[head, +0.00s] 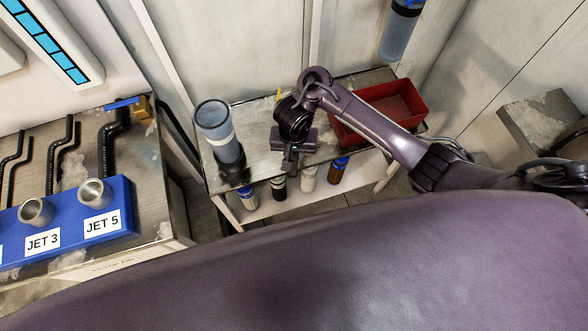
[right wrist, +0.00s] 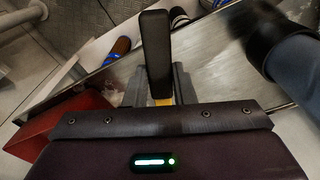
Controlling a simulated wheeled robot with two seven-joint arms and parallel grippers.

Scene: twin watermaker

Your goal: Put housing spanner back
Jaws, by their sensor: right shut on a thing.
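My right gripper (head: 290,160) is above the front part of the metal bench (head: 253,112). In the right wrist view its fingers (right wrist: 160,90) are shut on a black, bar-shaped thing (right wrist: 155,45), which I take to be the housing spanner. A small yellow part (right wrist: 163,101) shows at its near end. Most of the held thing is hidden by the gripper in the head view. A grey-blue cylindrical housing (head: 220,138) with a pale band stands on the bench, left of the gripper; its black lower collar (right wrist: 268,32) shows in the right wrist view. My left gripper is out of view.
A red bin (head: 395,103) sits on the bench, partly behind my right arm. Several bottles stand on a lower shelf (head: 255,212). A blue-and-clear canister (head: 395,38) hangs on the wall. A blue rack (head: 70,226) labelled JET 3 and JET 5 is at left.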

